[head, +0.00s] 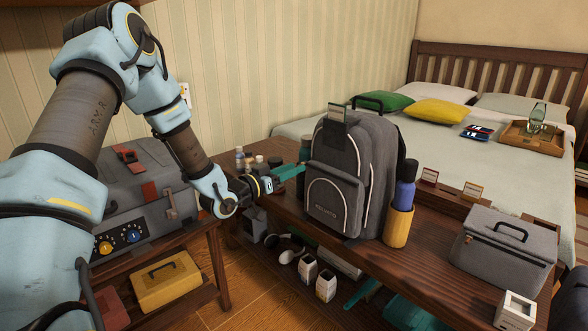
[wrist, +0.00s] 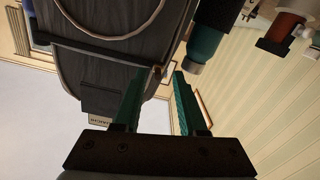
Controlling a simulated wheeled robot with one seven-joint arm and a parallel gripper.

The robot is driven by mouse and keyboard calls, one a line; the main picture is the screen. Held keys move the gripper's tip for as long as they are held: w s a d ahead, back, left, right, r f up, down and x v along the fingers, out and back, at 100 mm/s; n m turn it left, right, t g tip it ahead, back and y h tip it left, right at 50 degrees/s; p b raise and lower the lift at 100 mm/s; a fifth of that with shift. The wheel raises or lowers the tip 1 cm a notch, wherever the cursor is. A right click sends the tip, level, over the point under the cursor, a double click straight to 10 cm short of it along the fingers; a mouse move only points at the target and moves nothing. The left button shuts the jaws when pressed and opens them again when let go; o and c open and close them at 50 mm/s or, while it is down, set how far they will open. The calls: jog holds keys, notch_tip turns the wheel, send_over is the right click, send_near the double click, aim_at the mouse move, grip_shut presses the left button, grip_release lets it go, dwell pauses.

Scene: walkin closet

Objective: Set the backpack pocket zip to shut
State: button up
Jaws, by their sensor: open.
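The grey backpack (head: 378,165) stands upright on the dark wooden bench. Its front has a white-edged arched pocket (head: 325,205) and a straight dark zip track above it. In the wrist view the backpack (wrist: 100,75) appears upside down, with the zip track (wrist: 95,52) crossing its front. A small orange-brown zip pull (wrist: 157,71) shows at the track's end, by the backpack's side edge. My gripper (head: 288,172) is at the backpack's left side. In the wrist view its green fingers (wrist: 158,78) are apart, with the pull seen between their tips. Contact cannot be told.
A dark green bottle (wrist: 205,42) is close beside the fingers. A blue bottle (head: 405,185) in a yellow holder (head: 397,226) stands right of the backpack. A grey case (head: 504,250) sits on the bench (head: 440,262) at right. Small bottles (head: 245,160) stand behind my gripper.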

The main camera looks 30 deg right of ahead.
jog(key=v, duration=0.9)
jog(key=shift+a, duration=0.35)
jog(key=w+a+f+n+t+y, duration=0.1)
jog(key=w+a+n+y, duration=0.2)
jog(key=a+y, duration=0.5)
jog(key=w+a+f+n+t+y, duration=0.1)
jog(key=w+a+n+t+y, duration=0.3)
jog(key=a, duration=0.8)
jog(key=s+a+g+y, duration=0.4)
jog(key=s+a, duration=0.2)
jog(key=a, duration=0.2)
jog(key=s+a+r+n+g+y, duration=0.1)
jog(key=s+a+r+n+g, duration=0.15)
jog(key=s, duration=0.25)
jog(key=s+a+r+n+g, duration=0.1)
jog(key=s+a+n, duration=0.15)
jog(key=s, duration=0.25)
notch_tip(320, 180, up, 18)
jog(key=p, duration=1.7)
jog(key=shift+s+a+f, duration=0.15)
jog(key=shift+s+a, duration=0.25)
jog(key=shift+g, duration=0.25)
